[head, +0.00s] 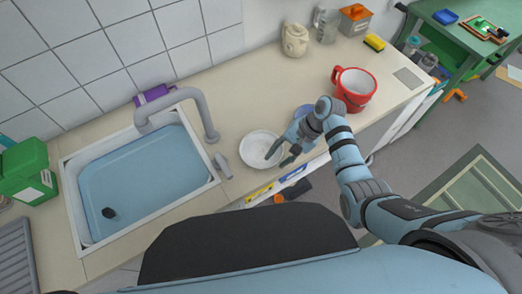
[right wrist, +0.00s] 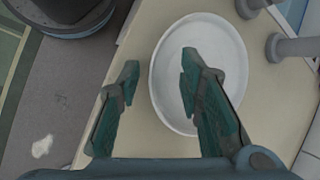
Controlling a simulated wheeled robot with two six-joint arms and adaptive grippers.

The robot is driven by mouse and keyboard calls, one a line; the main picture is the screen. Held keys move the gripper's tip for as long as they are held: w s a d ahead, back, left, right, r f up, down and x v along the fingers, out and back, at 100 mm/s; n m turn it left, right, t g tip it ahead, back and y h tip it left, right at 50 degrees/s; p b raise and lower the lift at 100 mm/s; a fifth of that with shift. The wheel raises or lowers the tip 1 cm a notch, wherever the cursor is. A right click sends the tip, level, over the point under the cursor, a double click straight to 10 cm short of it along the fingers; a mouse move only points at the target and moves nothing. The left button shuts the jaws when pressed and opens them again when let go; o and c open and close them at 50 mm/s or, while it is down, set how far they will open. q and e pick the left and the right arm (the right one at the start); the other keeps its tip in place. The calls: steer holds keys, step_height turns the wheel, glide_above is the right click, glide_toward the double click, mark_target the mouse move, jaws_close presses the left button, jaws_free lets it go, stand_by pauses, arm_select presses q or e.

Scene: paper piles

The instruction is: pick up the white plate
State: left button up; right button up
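The white plate (head: 258,150) lies flat on the beige counter, just right of the sink in the head view. In the right wrist view the plate (right wrist: 218,52) is a large white round with a raised rim. My right gripper (head: 279,155) is open at the plate's right edge. In the right wrist view one finger of the right gripper (right wrist: 158,75) shows over the plate and the other shows outside its rim. Nothing shows between the fingers but counter and the rim. My left gripper is not in the head view.
The sink (head: 150,170) with a grey tap (head: 190,95) is left of the plate. A red pot (head: 355,88), a beige jar (head: 295,40) and a yellow sponge (head: 374,42) stand farther right.

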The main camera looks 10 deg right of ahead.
steer(key=shift+a+f, duration=0.15)
steer(key=shift+f, duration=0.15)
jaws_close()
